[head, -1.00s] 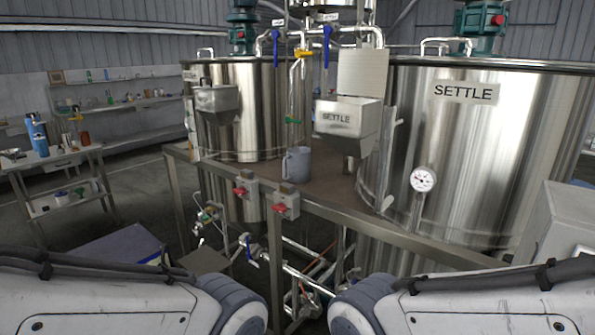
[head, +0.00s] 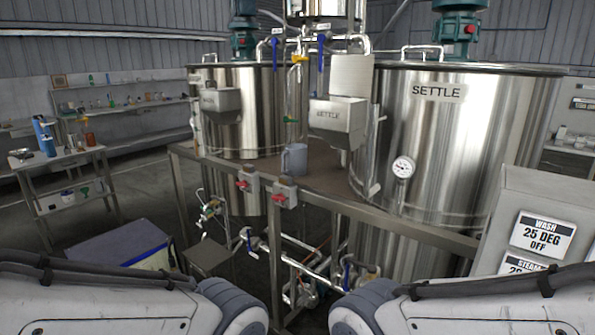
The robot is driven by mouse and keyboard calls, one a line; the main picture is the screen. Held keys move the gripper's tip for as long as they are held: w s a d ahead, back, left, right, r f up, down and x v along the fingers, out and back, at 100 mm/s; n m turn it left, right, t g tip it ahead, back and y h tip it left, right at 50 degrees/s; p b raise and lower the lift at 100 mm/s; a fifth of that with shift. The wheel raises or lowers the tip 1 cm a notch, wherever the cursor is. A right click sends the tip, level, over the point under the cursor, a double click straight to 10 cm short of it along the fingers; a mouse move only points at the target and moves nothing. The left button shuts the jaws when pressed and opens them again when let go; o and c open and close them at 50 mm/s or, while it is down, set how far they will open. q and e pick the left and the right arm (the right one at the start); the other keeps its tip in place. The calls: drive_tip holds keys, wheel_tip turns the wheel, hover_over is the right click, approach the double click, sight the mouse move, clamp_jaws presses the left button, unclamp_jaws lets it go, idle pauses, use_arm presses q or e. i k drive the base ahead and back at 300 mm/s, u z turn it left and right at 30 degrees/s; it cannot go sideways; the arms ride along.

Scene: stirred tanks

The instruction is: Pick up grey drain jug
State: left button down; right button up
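The grey drain jug (head: 295,160) stands upright on the brown deck (head: 322,179) between the two steel tanks, near the deck's front edge. Its handle is on the left side. Nothing is touching it except the deck. Parts of my two arms fill the bottom left and bottom right of the head view, well short of the jug. Neither of my grippers is in view, so I cannot see whether they are open or shut.
A tank marked SETTLE (head: 450,145) stands right of the jug, another tank (head: 255,110) behind left. A steel hopper (head: 337,121) hangs just above and right of it. Red-handled switch boxes (head: 284,191) sit on the front rail. Pipes run below. A control panel (head: 535,230) stands right.

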sight(296, 154)
drive_tip(key=u, duration=1.15)
drive_tip(key=i, duration=2.6)
drive_tip(key=z, duration=1.3)
drive_tip(key=i, duration=0.75)
drive_tip(key=z, duration=0.55)
